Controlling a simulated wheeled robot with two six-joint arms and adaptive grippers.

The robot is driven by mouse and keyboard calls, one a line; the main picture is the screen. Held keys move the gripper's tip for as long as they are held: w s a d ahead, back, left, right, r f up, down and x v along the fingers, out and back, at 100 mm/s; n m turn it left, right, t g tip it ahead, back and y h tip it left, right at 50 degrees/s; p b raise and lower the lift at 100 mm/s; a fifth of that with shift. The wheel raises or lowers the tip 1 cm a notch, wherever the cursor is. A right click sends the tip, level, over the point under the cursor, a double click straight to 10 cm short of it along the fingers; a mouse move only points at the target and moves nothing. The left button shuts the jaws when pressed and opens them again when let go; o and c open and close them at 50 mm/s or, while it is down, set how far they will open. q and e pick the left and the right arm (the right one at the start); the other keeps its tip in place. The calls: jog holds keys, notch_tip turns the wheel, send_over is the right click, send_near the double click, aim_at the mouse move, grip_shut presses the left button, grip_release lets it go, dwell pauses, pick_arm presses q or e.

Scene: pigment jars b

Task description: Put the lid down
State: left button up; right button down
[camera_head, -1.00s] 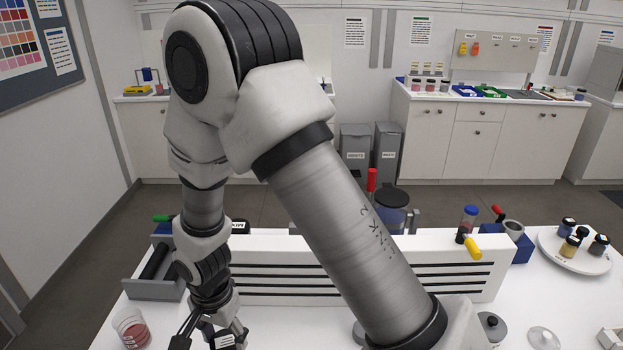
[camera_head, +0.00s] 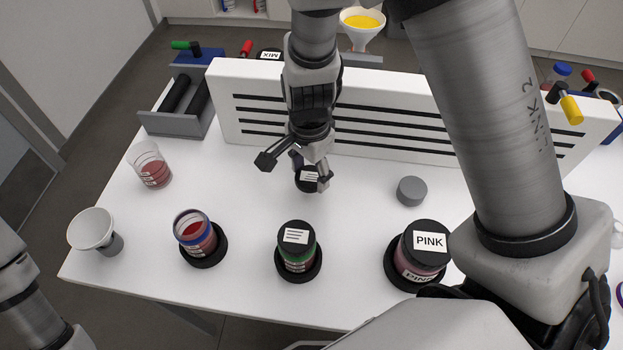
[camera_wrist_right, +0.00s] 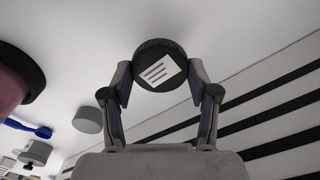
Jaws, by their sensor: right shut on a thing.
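A small black lid (camera_head: 307,180) with a white lined label lies between the fingertips of my right gripper (camera_head: 312,177), label up, in front of the white slotted rack. In the right wrist view both fingers of the gripper (camera_wrist_right: 160,78) press on the sides of the lid (camera_wrist_right: 159,66). I cannot tell whether the lid touches the table. An open jar (camera_head: 195,233) with a blue rim and red contents stands on a black base at the left front. My left gripper is out of view; only part of that arm shows at the lower left.
A green-banded jar (camera_head: 297,248) with a black lid and a larger PINK jar (camera_head: 421,252) stand on black bases. A grey disc (camera_head: 412,190) lies right of the gripper. A beaker (camera_head: 150,167) and white funnel (camera_head: 92,229) are left. The slotted rack (camera_head: 240,75) stands behind.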

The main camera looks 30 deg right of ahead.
aim_at(310, 177)
notch_tip(310, 177, down, 3)
jog(key=shift+s+f, duration=0.1)
jog(key=shift+f+b, duration=0.35)
jog(key=shift+b, duration=0.1)
jog(key=shift+c, duration=1.4)
grip_release()
jog(key=shift+r, duration=0.3)
notch_tip(310, 177, up, 12)
jog(key=p, duration=0.2)
jog(key=shift+r, duration=0.15)
